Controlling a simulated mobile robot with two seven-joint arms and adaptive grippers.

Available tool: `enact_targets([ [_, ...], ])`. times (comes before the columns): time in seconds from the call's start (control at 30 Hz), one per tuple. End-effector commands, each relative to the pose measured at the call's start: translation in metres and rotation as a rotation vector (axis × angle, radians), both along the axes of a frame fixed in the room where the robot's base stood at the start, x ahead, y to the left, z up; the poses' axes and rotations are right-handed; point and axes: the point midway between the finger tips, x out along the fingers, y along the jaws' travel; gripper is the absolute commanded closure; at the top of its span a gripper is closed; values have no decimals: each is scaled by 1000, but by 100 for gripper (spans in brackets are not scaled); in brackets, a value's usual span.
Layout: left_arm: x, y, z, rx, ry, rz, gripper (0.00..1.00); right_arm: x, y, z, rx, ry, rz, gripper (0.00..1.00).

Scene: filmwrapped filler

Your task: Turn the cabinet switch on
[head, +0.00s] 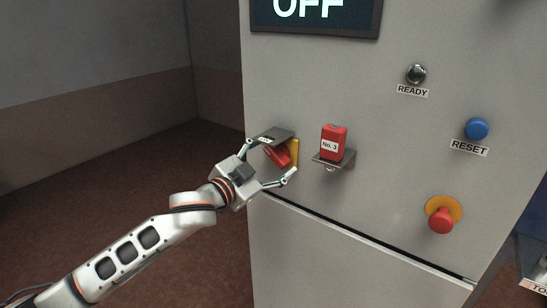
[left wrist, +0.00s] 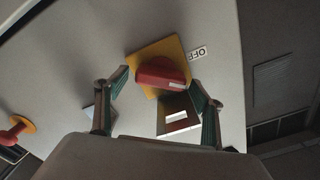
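The cabinet switch is a red handle (head: 278,156) on a yellow plate (head: 294,151) at the cabinet's left edge. In the left wrist view the red handle (left wrist: 160,72) lies between and just beyond my fingertips, on the yellow plate (left wrist: 143,58), with an OFF label (left wrist: 187,71) beside it. A dark plate (head: 272,135) with a white label juts out above the handle. My left gripper (head: 270,162) is open, its fingers either side of the handle; contact cannot be told. The display (head: 315,16) reads OFF. My right gripper is not in view.
A red "No. 3" block (head: 333,141) stands on a small bracket (head: 336,162) just right of the switch. Further right are a dark READY lamp (head: 416,74), a blue RESET button (head: 476,128) and a red mushroom button (head: 440,221). Floor left of the cabinet is clear.

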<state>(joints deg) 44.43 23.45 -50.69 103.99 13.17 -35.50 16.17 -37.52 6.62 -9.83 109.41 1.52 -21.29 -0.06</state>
Motion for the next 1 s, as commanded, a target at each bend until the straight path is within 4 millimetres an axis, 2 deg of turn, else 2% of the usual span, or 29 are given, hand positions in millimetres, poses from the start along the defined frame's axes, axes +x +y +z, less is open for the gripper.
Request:
enact_targets([
  [0.2, -1, 1, 0, 0, 0, 0, 32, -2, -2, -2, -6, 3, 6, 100],
  [0.33, -8, 6, 0, -1, 1, 0, 32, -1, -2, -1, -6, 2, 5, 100],
  [0.8, -79, 58, -1, 0, 2, 0, 32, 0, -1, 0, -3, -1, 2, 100],
  [1.0, -95, 69, 0, -1, 1, 0, 32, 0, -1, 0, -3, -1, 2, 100],
])
